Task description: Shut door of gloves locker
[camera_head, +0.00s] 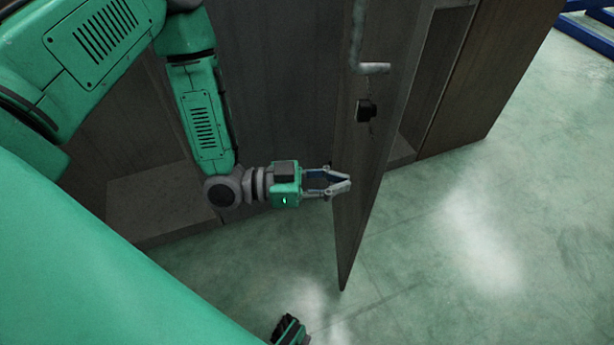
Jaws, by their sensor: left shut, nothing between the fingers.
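The dark grey-brown locker door (362,215) stands open, swung out from the cabinet and seen at a steep angle. It has a pale metal handle (374,68) near the top of the view and a small black latch piece (366,111) below it. My left gripper (349,185) is shut and empty. Its fingertips are at the door's left face, at mid height in the view. I cannot tell whether they touch it. Any gloves are not visible.
The open locker compartment (158,205) lies left of the door, behind my left arm. Another open compartment (428,75) and a brown cabinet side (497,70) are to the right. The green floor (470,240) is clear at the right. Blue rails (588,35) stand far right.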

